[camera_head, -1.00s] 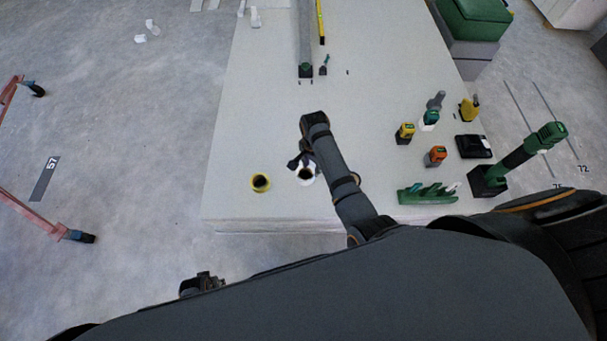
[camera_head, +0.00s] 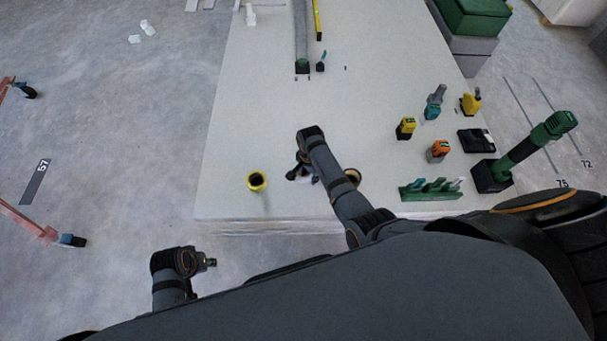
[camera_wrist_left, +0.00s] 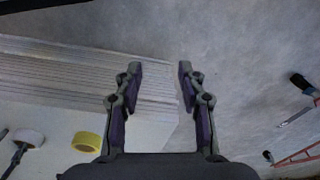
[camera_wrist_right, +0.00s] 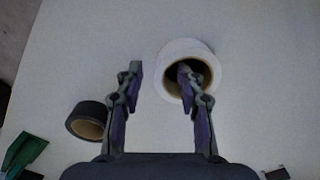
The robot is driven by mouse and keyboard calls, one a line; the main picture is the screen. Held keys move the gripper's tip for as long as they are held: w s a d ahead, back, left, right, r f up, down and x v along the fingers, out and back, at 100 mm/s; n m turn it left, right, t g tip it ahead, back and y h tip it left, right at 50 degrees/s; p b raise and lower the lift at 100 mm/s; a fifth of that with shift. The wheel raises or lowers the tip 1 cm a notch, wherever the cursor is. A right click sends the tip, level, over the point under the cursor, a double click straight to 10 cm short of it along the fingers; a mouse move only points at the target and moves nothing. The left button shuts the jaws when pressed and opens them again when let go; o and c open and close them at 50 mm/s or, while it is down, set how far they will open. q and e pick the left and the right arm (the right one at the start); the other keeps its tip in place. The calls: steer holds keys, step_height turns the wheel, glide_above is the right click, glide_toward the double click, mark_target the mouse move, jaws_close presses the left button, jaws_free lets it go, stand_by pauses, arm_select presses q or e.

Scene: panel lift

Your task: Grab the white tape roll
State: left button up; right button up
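The white tape roll (camera_wrist_right: 187,46) lies flat on the white panel stack, with its dark hole facing up in the right wrist view. My right gripper (camera_wrist_right: 160,75) is open above it, and its right finger overlaps the roll's hole in that view. I cannot tell whether the finger is inside the hole. In the head view the right gripper (camera_head: 301,172) hides most of the roll. The roll also shows at the left of the left wrist view (camera_wrist_left: 30,135). My left gripper (camera_wrist_left: 160,75) is open and empty, beyond the panel's near edge in the head view (camera_head: 210,262).
A yellow tape roll (camera_head: 257,181) stands left of the right gripper. A black tape roll (camera_wrist_right: 88,118) is on its other side. A green rack (camera_head: 431,192), several small tools and a green-black tool (camera_head: 520,155) stand at the right. The panel's middle is clear.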

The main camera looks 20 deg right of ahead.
steer(key=shift+f, duration=0.45)
arm_select(q)
steer(key=shift+d+r, duration=0.15)
steer(key=shift+r, duration=0.65)
arm_select(e)
jaws_close()
steer(key=shift+r, duration=0.1)
